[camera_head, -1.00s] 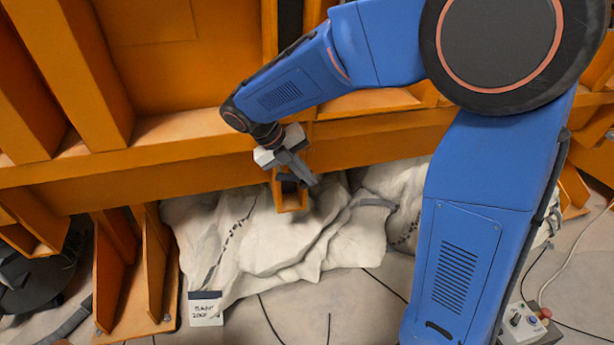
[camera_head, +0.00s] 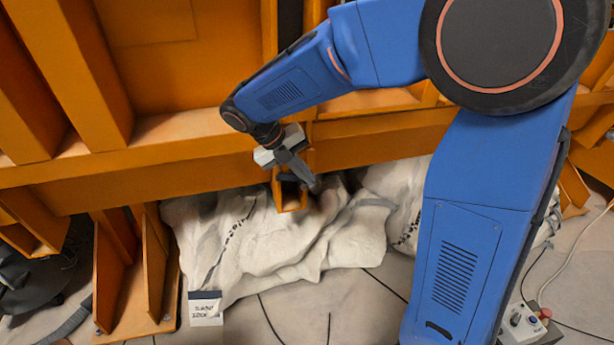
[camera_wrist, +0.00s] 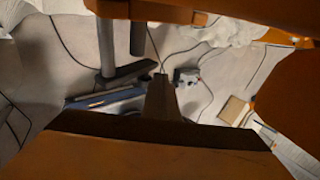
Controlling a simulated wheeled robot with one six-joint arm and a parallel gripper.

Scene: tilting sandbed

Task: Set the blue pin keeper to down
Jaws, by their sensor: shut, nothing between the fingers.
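My gripper (camera_head: 310,181) is shut and empty in the head view. It points down and to the right, at the small orange bracket (camera_head: 291,204) that hangs below the long orange beam (camera_head: 120,180). The fingers overlap the bracket's upper right side, and I cannot tell whether they touch it. I cannot make out a blue pin keeper in either view; it may be hidden behind my gripper or the bracket. In the wrist view, large orange surfaces fill the bottom, and a dark tapered shape, possibly my fingers, stands in the middle.
White sacks (camera_head: 250,245) lie under the beam, close below the bracket. A control box (camera_head: 525,322) with a red button stands on the floor at lower right. Cables cross the floor.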

